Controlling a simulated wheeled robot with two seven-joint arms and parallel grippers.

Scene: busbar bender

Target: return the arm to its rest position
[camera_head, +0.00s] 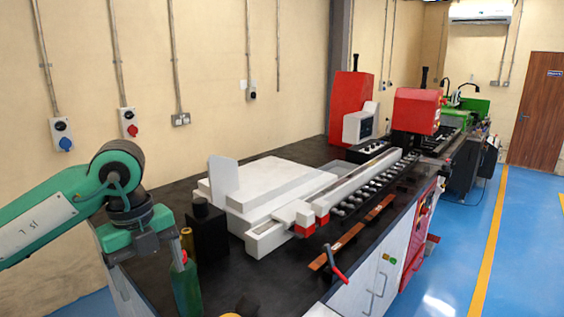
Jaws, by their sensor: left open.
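My left arm comes in from the left in teal green, with a dark joint at its bend. My left gripper (176,258) points down over the near left end of the black worktop, open. Its fingers are small and hard to make out. A dark green bottle-like object (187,290) with a red top is just below and beside it; I cannot tell whether they touch. The busbar bender (265,185), with a white bed and red parts, stands to the right, apart from the gripper.
A black block (208,232) and a brass-coloured cylinder (187,243) stand close to the gripper. Copper strips (345,240) and a red-handled tool (335,268) lie along the front edge of the worktop (285,285). Blue floor (460,240) is open at the right.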

